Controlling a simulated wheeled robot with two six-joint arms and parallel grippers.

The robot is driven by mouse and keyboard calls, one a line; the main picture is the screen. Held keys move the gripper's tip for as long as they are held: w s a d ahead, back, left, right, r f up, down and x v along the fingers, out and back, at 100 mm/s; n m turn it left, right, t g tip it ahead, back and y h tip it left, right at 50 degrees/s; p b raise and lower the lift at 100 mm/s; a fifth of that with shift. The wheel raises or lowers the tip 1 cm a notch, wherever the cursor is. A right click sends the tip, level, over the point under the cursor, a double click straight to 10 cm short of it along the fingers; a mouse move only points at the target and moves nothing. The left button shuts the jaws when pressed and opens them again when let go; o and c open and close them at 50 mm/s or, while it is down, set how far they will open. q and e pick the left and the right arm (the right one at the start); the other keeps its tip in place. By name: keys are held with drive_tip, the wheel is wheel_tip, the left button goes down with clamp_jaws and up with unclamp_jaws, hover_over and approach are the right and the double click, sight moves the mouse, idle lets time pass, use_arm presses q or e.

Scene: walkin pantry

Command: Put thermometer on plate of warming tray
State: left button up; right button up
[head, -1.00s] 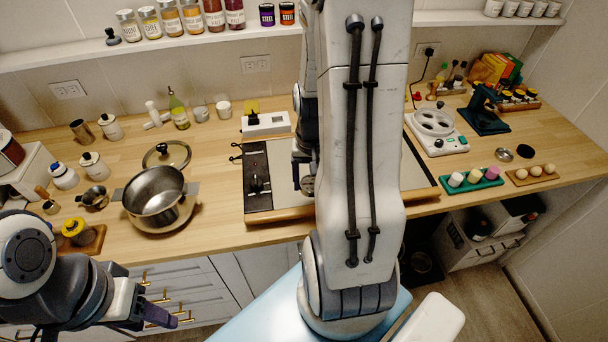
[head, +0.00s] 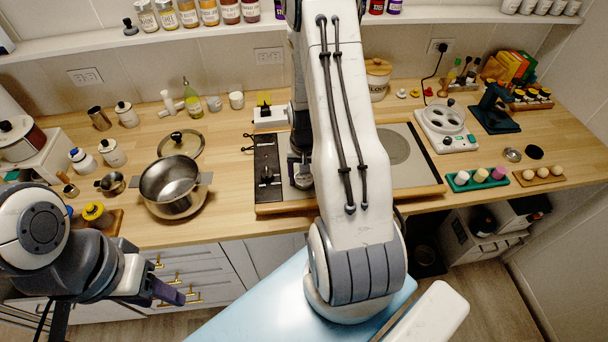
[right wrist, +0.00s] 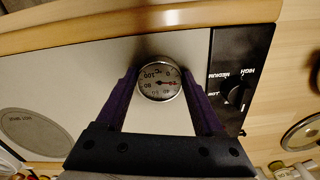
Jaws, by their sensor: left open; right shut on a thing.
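In the head view the warming tray's plate (head: 425,172) shows right of my right arm, which hides part of the tray. My left gripper (head: 172,292) is open and empty, in front of the counter at lower left.
A steel pot (head: 172,188) stands left of the tray, with a glass lid (head: 181,146) behind it. A white device (head: 268,118) is behind the tray. Right of the tray are a white appliance (head: 446,130) and a green egg holder (head: 478,180). A round mark labels part of the plate.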

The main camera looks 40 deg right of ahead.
sight(304, 179)
drive_tip(key=shift+f, duration=0.2)
drive_tip(key=o, duration=1.4)
drive_tip(key=shift+r, duration=0.2)
wheel_tip(304, 179, up, 12)
drive_tip(key=b, duration=0.2)
drive_tip(key=shift+b, duration=0.35)
